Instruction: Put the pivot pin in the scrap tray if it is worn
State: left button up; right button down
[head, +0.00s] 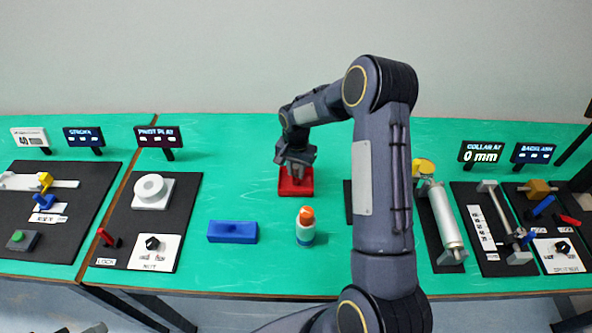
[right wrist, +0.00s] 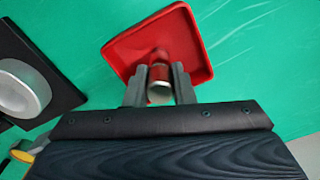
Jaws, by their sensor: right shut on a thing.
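The scrap tray appears to be the shallow red tray (head: 284,190) at the back middle of the table; it also shows in the right wrist view (right wrist: 122,50). My right gripper (head: 296,168) is over this tray, pointing down. In the right wrist view it is shut on a small metallic and reddish cylinder, the pivot pin (right wrist: 160,90), between its fingers. The pin's lower end appears within the tray's outline; I cannot tell whether it touches the floor. The "PIVOT PLAY" display (head: 158,137) stands at the back left; its reading is too small to tell. My left gripper is not in view.
A blue block (head: 232,233) and an orange-capped bottle (head: 305,236) stand in front of the tray. A black panel with a white round fixture (head: 151,191), red lever and knob (head: 152,243) lies left. More panels stand right. Green table is clear around the tray's left.

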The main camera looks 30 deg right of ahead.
jog(key=shift+f, duration=0.15)
jog(key=c, duration=1.7)
grip_release()
jog(key=o, duration=0.5)
jog(key=shift+c, duration=0.2)
